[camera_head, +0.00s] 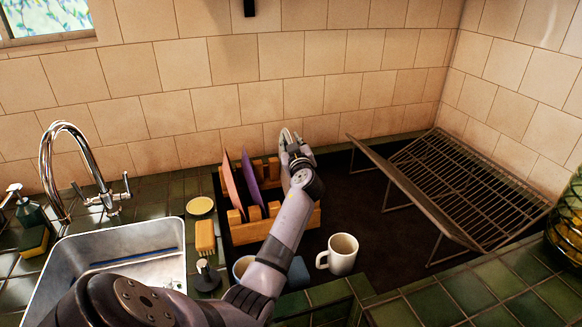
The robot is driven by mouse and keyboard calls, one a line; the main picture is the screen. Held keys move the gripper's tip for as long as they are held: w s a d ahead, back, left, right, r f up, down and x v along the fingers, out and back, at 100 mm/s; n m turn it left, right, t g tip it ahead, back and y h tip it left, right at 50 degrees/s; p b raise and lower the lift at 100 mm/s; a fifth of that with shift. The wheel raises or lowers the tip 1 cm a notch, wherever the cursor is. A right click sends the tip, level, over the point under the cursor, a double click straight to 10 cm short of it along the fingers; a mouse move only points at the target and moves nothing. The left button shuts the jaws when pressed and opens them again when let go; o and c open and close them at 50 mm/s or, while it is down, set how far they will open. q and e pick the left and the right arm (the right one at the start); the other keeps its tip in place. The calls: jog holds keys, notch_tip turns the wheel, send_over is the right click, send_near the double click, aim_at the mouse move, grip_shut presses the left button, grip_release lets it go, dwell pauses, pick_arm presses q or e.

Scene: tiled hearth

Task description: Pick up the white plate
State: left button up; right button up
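The white plate (284,138) stands on edge at the right end of a wooden dish rack (247,235), mostly hidden behind my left gripper and wrist. My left gripper (293,146) is at the plate's upper right edge, seen from behind. Its fingers overlap the plate in the picture, and I cannot tell whether they are open or shut on it. My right gripper is not in view.
A pink plate (231,186) and a purple plate (252,180) stand left in the rack. A cream mug (341,254) stands in front, right of my arm. A wire rack (455,182) leans at right. The sink (75,250) is at left.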

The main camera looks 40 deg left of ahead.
pick_arm(q)
grip_shut()
dwell(0.7)
